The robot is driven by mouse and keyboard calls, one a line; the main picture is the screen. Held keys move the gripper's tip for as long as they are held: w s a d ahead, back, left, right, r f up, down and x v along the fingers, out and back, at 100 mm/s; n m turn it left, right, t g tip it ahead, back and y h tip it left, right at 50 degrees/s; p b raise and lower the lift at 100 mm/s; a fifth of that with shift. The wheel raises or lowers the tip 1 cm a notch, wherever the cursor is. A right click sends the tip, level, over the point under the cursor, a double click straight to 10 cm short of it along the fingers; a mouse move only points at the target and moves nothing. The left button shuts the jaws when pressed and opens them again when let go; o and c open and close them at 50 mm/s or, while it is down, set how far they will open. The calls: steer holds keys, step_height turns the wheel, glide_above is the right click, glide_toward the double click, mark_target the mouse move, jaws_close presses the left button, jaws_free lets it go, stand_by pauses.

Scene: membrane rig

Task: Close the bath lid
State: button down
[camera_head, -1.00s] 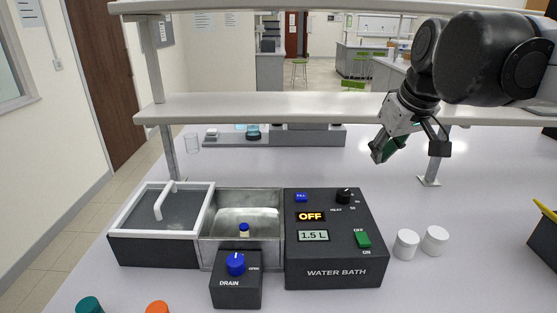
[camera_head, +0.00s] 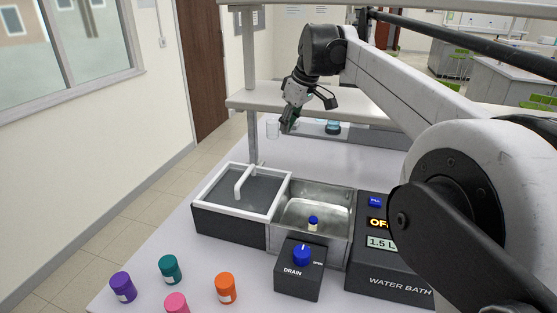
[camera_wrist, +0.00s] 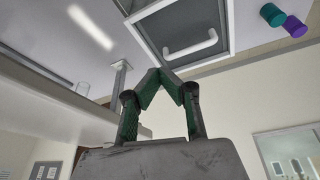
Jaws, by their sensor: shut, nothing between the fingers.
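The bath lid (camera_head: 263,188) is a grey panel in a white frame with a white bar handle (camera_head: 240,185). It lies over the dark box left of the open steel basin (camera_head: 335,197). The handle also shows in the wrist view (camera_wrist: 190,46), beyond the fingers. The water bath control box (camera_head: 390,290) stands right of the basin, partly hidden by my arm. My gripper (camera_head: 286,129) is shut and empty, high behind the lid near the shelf. Its green-padded fingertips meet in the wrist view (camera_wrist: 161,72). They do not touch the handle.
A shelf (camera_head: 350,104) and its post (camera_head: 252,110) stand behind the lid, close to my gripper. A drain box (camera_head: 300,280) sits before the basin. A blue-capped vial (camera_head: 313,223) stands in the basin. Purple (camera_head: 123,287), teal (camera_head: 170,269), orange (camera_head: 225,288) and pink (camera_head: 176,303) jars stand front left.

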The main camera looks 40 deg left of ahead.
steer(key=s+a+f+n+g, duration=0.1)
steer(key=s+a+f+n, duration=0.3)
steer(key=s+a, duration=0.65)
steer(key=p, duration=0.2)
glide_above(231, 182)
steer(key=shift+m, duration=0.3)
step_height(231, 182, down, 10)
steer(key=shift+s+f, duration=0.1)
steer(key=shift+f, duration=0.15)
steer(key=d, duration=0.1)
steer(key=w+d, duration=0.1)
steer(key=shift+w+d+f, duration=0.2)
steer(key=shift+d, duration=0.2)
steer(key=shift+w+d+f+p, duration=0.2)
steer(key=shift+d+p, duration=0.1)
steer(key=shift+d, duration=0.15)
